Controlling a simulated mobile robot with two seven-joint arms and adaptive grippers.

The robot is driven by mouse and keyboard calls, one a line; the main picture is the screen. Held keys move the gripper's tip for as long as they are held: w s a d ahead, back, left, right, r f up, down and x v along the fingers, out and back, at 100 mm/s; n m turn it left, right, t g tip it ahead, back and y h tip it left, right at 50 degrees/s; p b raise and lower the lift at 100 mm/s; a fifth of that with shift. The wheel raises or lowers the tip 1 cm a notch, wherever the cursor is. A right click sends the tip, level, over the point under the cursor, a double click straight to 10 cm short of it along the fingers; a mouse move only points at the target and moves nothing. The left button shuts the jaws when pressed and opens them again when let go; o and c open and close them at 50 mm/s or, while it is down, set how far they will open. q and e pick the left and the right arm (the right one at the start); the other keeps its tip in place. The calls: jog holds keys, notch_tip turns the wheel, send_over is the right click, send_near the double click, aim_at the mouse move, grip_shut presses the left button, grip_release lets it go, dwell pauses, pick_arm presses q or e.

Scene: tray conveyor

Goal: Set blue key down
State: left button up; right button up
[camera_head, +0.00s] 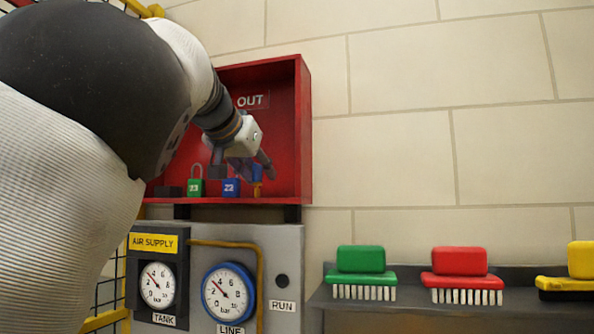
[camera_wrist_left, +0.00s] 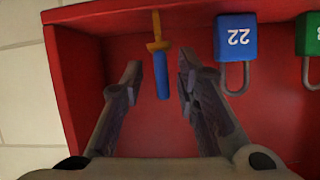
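The blue key (camera_head: 257,174) stands at the right end of the red lockout box, its orange lower part at the box floor. In the left wrist view the picture is upside down, and the blue key (camera_wrist_left: 161,75) is between the fingers of my left gripper (camera_wrist_left: 160,68), with a gap on each side. My left gripper (camera_head: 246,168) is open inside the box, reaching in from the left. My right gripper is out of view.
The red box (camera_head: 304,130) holds a blue padlock (camera_head: 231,187) and a green padlock (camera_head: 196,187) left of the key. Below is a gauge panel (camera_head: 285,240). A shelf (camera_head: 410,305) at right carries green, red and yellow brushes.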

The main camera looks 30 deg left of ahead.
pick_arm(q)
jog(key=v, duration=1.2)
